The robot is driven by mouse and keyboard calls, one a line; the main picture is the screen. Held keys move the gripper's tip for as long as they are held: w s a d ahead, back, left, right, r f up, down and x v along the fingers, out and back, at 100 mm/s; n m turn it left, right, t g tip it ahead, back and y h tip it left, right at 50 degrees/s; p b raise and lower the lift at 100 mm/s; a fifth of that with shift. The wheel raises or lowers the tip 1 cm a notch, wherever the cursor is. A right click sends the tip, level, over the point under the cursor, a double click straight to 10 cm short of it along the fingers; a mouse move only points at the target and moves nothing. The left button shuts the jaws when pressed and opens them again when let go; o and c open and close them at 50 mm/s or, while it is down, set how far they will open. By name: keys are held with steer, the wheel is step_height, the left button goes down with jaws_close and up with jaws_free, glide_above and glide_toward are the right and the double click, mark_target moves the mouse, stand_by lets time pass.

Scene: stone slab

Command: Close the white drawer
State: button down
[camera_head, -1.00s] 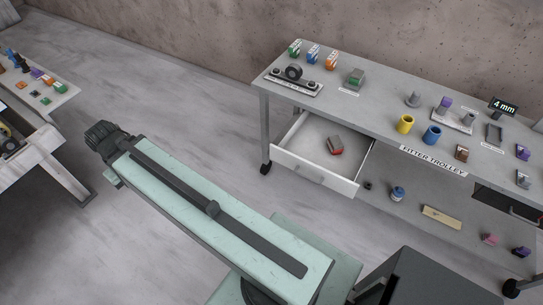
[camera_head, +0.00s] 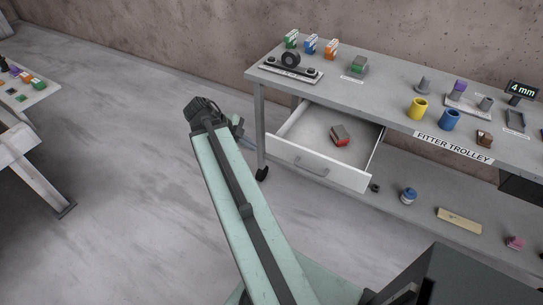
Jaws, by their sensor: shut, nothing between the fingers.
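The white drawer (camera_head: 315,168) is pulled out from under the left part of the trolley top. Its front has a grey bar handle (camera_head: 311,171) and faces the lower left. A red and grey block (camera_head: 340,135) lies inside on the drawer floor. My pale green arm reaches up to the left of the drawer, and its dark joint stands apart from the drawer front in the picture. A small grey part of my arm shows just right of that joint.
The trolley top (camera_head: 385,95) carries colored boxes, a yellow cup (camera_head: 418,108), a blue cup (camera_head: 449,119) and other parts. Its lower shelf (camera_head: 420,215) holds a blue-and-white bottle (camera_head: 408,196) and a wooden strip (camera_head: 459,221). Another table (camera_head: 35,175) stands at far left. Bare floor lies between.

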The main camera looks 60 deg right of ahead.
steer(key=b, duration=0.8)
glide_toward(279, 153)
step_height(279, 153, down, 5)
steer(key=s+a, duration=0.2)
steer(key=d, duration=0.3)
steer(key=shift+w+d+r, duration=0.15)
steer(key=shift+d+r, duration=0.1)
steer(key=shift+r, duration=0.15)
steer(key=shift+d, duration=0.4)
